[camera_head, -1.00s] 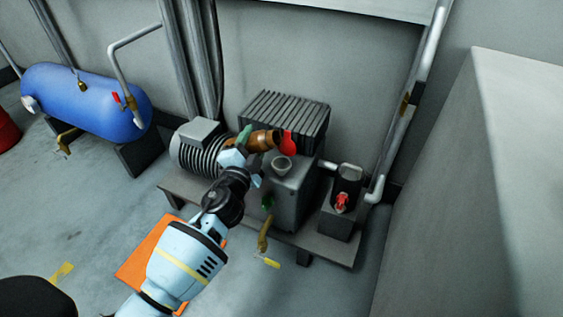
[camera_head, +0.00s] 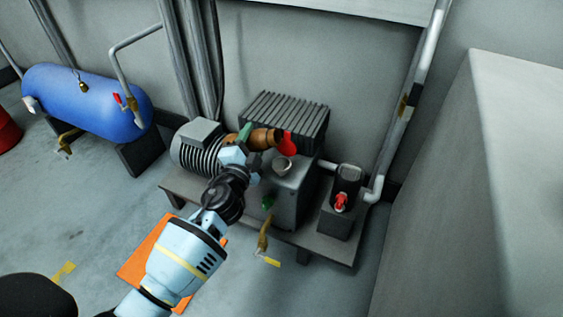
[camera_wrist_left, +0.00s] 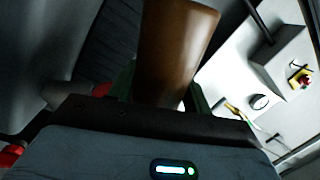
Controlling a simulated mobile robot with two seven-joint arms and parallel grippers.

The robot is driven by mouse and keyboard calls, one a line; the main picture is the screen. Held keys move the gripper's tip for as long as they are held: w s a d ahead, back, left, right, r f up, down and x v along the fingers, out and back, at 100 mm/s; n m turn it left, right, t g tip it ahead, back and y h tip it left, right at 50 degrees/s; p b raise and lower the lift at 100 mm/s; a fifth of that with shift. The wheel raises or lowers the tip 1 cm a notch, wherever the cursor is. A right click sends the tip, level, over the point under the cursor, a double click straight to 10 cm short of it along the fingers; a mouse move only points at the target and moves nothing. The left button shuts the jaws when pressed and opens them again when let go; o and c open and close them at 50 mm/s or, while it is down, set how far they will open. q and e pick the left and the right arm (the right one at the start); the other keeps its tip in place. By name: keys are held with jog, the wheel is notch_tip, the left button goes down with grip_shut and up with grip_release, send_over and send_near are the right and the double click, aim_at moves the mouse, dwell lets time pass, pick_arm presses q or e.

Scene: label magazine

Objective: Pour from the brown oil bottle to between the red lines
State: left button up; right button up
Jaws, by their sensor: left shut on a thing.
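The brown oil bottle (camera_head: 262,138) is tilted nearly onto its side in my left gripper (camera_head: 243,152), its mouth pointing right. It also fills the top middle of the left wrist view (camera_wrist_left: 176,50). My left gripper is shut on the bottle. Below and right of the mouth is a small grey filler cup (camera_head: 282,166) on top of the grey pump housing (camera_head: 294,194). A red piece (camera_head: 288,144) shows at the bottle's mouth end; I cannot tell if it is a cap or a stream. A green sight glass (camera_head: 268,202) sits on the housing's front; its red lines are too small to see.
A finned motor (camera_head: 195,148) and a black ribbed block (camera_head: 290,112) stand beside and behind the housing. A dark cylinder with a red valve (camera_head: 341,201) and a pipe are at the right. A brass tap (camera_head: 263,236) hangs in front. An orange mat (camera_head: 140,262) lies on the floor.

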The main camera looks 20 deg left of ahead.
pick_arm(q)
jog(key=shift+r+m+p, duration=0.4)
jog(key=shift+r, duration=0.15)
pick_arm(e)
jog(key=shift+w+r, duration=0.4)
jog(key=shift+w, duration=0.1)
pick_arm(q)
jog(key=shift+r, duration=0.25)
pick_arm(e)
jog(key=shift+r, duration=0.25)
pick_arm(q)
jog(key=shift+r+m+p, duration=0.15)
jog(key=shift+m+p, duration=0.15)
jog(key=shift+p, duration=0.05)
pick_arm(e)
jog(key=shift+s+r, duration=0.2)
jog(key=shift+s, duration=0.15)
pick_arm(q)
jog(key=shift+r+m, duration=0.25)
jog(key=shift+m, duration=0.15)
pick_arm(e)
jog(key=shift+w+r, duration=0.15)
jog(key=shift+w, duration=0.35)
pick_arm(q)
jog(key=shift+r+m+p, duration=0.25)
jog(key=shift+m+p, duration=0.15)
jog(key=shift+p, duration=0.05)
pick_arm(e)
jog(key=shift+s+r, duration=0.3)
jog(key=shift+s, duration=0.1)
